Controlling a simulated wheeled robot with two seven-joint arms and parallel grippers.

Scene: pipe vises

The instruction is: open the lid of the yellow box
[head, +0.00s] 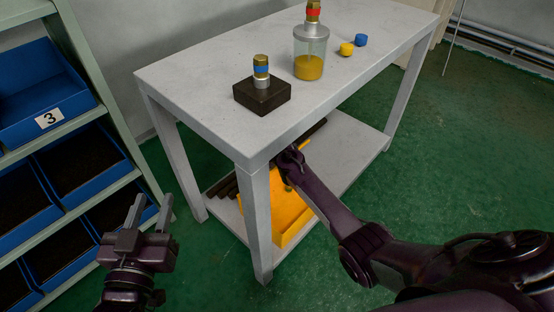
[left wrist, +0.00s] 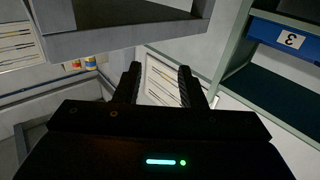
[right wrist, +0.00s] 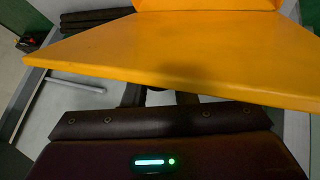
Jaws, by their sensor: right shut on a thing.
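The yellow box (head: 290,236) is on the lower shelf of the white table, partly hidden by a table leg and my right arm. Its lid (right wrist: 160,50) shows as a broad yellow panel across the right wrist view. My right gripper (head: 290,160) reaches in under the tabletop at the box. It is shut on the lid's edge, and the panel hides its fingertips in the right wrist view. My left gripper (head: 151,207) is open and empty, in the air left of the table. Its fingers also show apart in the left wrist view (left wrist: 160,78).
On the tabletop (head: 190,85) stand a dark block with a fitting (head: 262,95), a jar (head: 310,55), and yellow (head: 346,49) and blue (head: 361,40) caps. Dark bars (head: 222,187) lie on the lower shelf. A rack with blue bins (head: 40,95) stands at left.

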